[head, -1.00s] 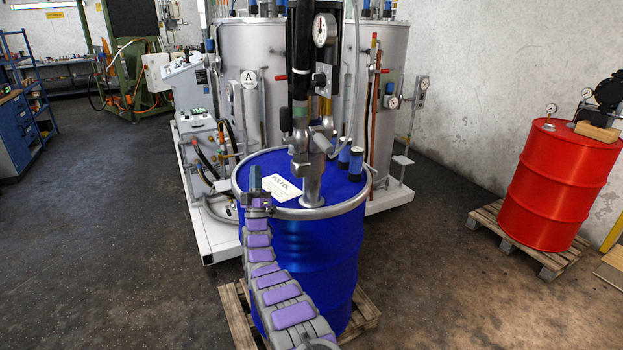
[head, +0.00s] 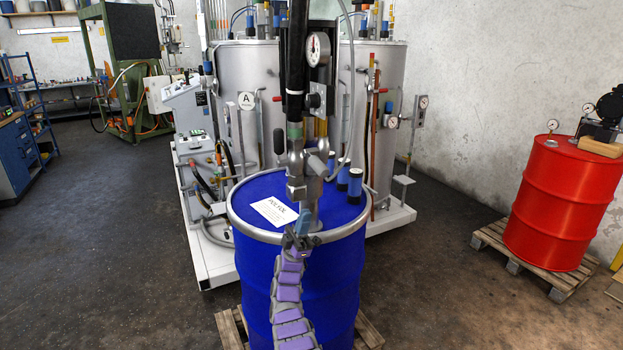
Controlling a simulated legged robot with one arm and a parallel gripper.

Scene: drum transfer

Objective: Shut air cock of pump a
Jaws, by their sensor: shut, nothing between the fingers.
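A pump (head: 296,160) with a black upper hose or sleeve and grey metal fittings stands upright on the blue drum (head: 305,275). A round gauge (head: 317,48) sits beside its upper part. No part is clearly readable as the air cock of pump a. My gripper (head: 303,221) is shut and empty, pointing up at the near rim of the drum, in front of the pump's foot and hiding part of it.
Behind stand grey tanks (head: 242,75) with a sign marked A (head: 246,101). A red drum (head: 553,205) stands on a pallet at right. The floor between the drums is free.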

